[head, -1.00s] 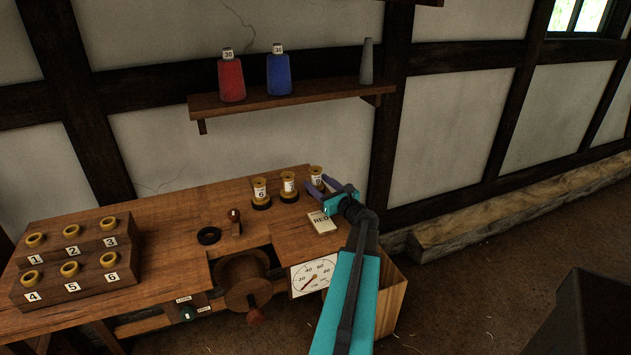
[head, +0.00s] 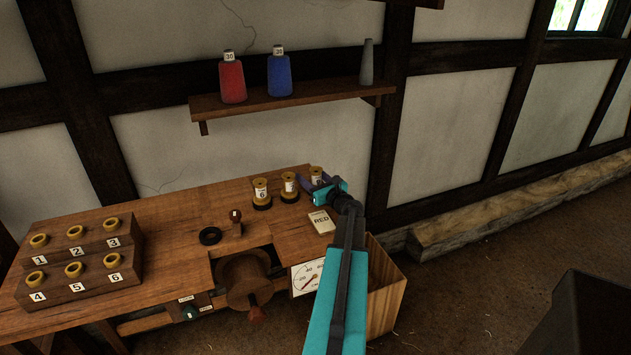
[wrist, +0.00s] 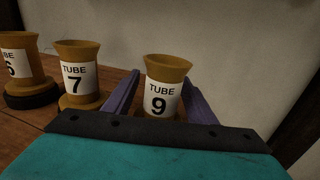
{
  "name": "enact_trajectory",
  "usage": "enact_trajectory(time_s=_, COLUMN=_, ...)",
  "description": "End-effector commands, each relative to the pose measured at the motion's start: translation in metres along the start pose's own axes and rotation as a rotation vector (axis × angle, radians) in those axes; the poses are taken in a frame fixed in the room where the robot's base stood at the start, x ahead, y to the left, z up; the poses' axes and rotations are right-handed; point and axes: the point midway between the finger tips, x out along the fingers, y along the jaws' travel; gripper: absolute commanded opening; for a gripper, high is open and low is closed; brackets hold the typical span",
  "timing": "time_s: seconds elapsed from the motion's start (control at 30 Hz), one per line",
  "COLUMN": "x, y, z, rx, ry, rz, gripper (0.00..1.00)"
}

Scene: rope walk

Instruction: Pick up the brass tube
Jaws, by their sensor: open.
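Three brass-coloured tubes with flared ends stand upright at the back right of the wooden bench, marked 6 (head: 261,191), 7 (head: 289,184) and 9 (head: 316,173). My gripper (wrist: 160,83) is open, with one purple finger on each side of tube 9 (wrist: 165,72). I cannot tell whether either finger touches the tube. Tube 7 (wrist: 77,72) stands just left of the left finger, and tube 6 (wrist: 18,60) is farther left. In the head view my gripper's teal body partly hides tube 9. The wrist hides its foot in the wrist view.
A card marked RED (head: 321,222) lies near my gripper. A stepped wooden rack (head: 80,295) with several numbered cups stands at the left. A dark ring (head: 210,236) and a knob (head: 237,222) are mid-bench. A shelf (head: 300,96) hangs above.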

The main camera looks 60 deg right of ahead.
Motion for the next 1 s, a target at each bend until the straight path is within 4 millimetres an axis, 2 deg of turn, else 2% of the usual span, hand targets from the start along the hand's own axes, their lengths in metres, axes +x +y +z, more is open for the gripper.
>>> enact_trajectory(time_s=0.33, x=-0.0005, y=-0.0005, z=0.0002, rx=0.000, ry=0.000, rz=0.000, gripper=0.50)
enact_trajectory(time_s=0.63, x=-0.0006, y=-0.0008, z=0.0001, rx=0.000, ry=0.000, rz=-0.001, gripper=0.00)
enact_trajectory(time_s=1.0, x=-0.0008, y=-0.0010, z=0.0029, rx=-0.001, ry=-0.001, rz=-0.001, gripper=0.00)
